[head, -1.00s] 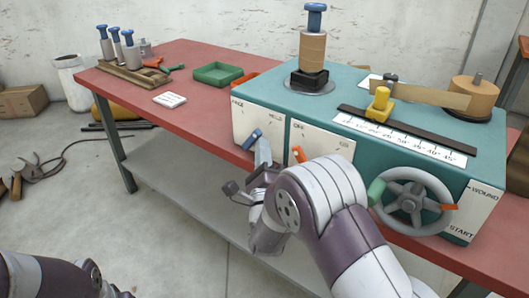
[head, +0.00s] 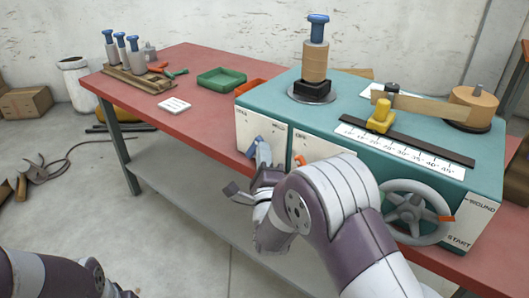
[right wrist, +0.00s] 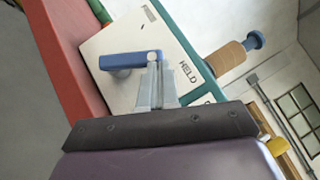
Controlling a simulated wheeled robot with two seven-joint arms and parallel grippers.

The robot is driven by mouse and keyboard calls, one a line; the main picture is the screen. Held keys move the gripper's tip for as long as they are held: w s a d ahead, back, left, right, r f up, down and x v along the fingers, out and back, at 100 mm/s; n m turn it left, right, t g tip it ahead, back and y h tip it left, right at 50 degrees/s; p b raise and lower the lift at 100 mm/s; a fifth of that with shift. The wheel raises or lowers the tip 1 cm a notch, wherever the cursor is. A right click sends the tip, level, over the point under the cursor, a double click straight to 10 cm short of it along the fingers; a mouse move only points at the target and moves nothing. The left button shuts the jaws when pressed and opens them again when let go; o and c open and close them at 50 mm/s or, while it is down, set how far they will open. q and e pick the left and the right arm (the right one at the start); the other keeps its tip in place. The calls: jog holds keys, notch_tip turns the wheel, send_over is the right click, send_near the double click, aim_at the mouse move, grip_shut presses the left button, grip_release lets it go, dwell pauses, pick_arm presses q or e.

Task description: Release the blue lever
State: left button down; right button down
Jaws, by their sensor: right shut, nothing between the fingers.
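The blue lever (head: 252,147) is on the white front panel of the teal machine (head: 258,95), near its left edge. In the right wrist view the lever (right wrist: 128,60) is a blue bar on a round blue boss, and the HELD label is to the right of its free end. My right gripper (head: 263,150) is shut and empty, in front of the panel just right of the lever. In the right wrist view its fingertips (right wrist: 155,68) overlap the lever's end; I cannot tell if they touch. My left gripper is out of view; only part of that arm shows.
An orange lever (head: 300,159) is on the panel to the right, and a grey handwheel (head: 416,211) is further right. A yellow-knobbed slider (head: 381,115) and a wooden spool with a blue top (head: 316,55) stand on the machine. The red table (head: 190,60) holds a green tray (head: 220,78).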

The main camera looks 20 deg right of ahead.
aim_at(257, 141)
jog(key=r+n+g+p, duration=0.1)
jog(key=w+r+n+y+p, duration=0.1)
jog(key=p, duration=0.1)
jog(key=a+r+n+g+p, duration=0.1)
jog(key=p, duration=0.1)
jog(key=shift+w+a+n+g, duration=0.1)
jog(key=shift+w+n+g, duration=0.15)
jog(key=shift+n+g, duration=0.05)
jog(key=w+a+n+g+p, duration=0.1)
jog(key=w+n+g+p, duration=0.1)
jog(key=p, duration=0.3)
jog(key=w+a+n+g+p, duration=0.2)
jog(key=p, duration=0.3)
jog(key=shift+r+g, duration=0.2)
jog(key=shift+g, duration=0.1)
jog(key=shift+a, duration=0.1)
jog(key=shift+w, duration=0.1)
